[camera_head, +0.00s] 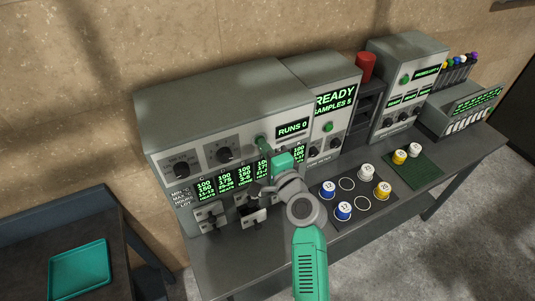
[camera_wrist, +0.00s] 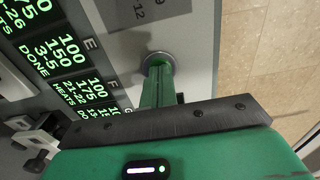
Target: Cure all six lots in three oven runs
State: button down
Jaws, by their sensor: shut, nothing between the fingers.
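My gripper (camera_head: 264,144) is shut and empty at the oven's front panel (camera_head: 208,110), below the RUNS 0 display (camera_head: 292,129). In the wrist view my green fingers (camera_wrist: 158,75) meet a round, ringed fitting (camera_wrist: 157,58) on the panel; whether they press it is unclear. The lots are small numbered, capped pots. On the dark mat (camera_head: 345,208) are two blue ones (camera_head: 328,188) (camera_head: 344,210), a white one (camera_head: 367,172) and a yellow one (camera_head: 382,190). A yellow pot (camera_head: 399,157) and a white pot (camera_head: 414,149) are on the green mat (camera_head: 425,171).
A red cylinder (camera_head: 365,66) and more instruments are at right. A teal tray (camera_head: 80,270) lies on the left table.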

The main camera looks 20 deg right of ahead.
jog(key=shift+w, duration=0.15)
jog(key=s+d+p, duration=0.1)
jog(key=s, duration=1.3)
jog(key=shift+f, duration=0.1)
